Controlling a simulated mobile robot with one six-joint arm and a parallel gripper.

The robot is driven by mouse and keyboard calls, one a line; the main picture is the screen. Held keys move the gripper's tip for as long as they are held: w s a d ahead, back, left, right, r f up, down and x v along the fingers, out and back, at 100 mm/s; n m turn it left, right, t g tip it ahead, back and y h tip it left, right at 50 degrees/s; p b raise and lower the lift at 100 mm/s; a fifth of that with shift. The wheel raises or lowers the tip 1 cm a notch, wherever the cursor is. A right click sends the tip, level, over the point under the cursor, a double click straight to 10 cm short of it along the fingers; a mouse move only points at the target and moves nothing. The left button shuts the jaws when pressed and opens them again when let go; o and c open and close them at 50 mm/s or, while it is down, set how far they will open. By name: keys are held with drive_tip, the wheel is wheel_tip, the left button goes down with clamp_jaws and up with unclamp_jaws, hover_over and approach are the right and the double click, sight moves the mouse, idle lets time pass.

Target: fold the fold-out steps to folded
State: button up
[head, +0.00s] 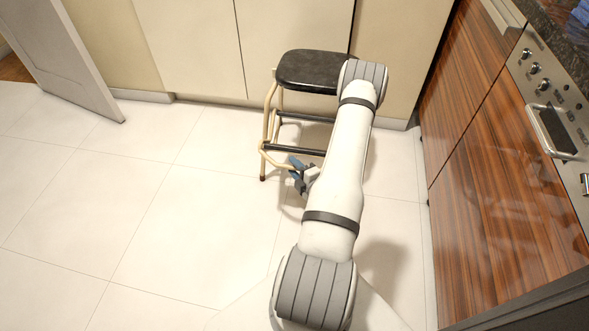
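The step stool stands against the cabinet fronts, with a black seat (312,70) on a cream tube frame (268,112). Its fold-out steps (292,149), dark treads on cream tubes, extend out below the seat toward me. Their right part is hidden behind my arm. My gripper (294,168) is low at the front of the steps, by the cream tube at their near edge. Its blue-grey fingers overlap the end of that tube in the picture. I cannot tell whether they are closed on it.
Beige cabinet doors (190,45) stand behind the stool. A glossy wood-grain cabinet (500,160) and an oven panel with knobs (545,85) line the right side. A grey door (62,55) stands open at the left. The tiled floor (130,190) at left is clear.

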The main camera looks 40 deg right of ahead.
clamp_jaws()
drive_tip(key=shift+a, duration=0.1)
idle(0.3)
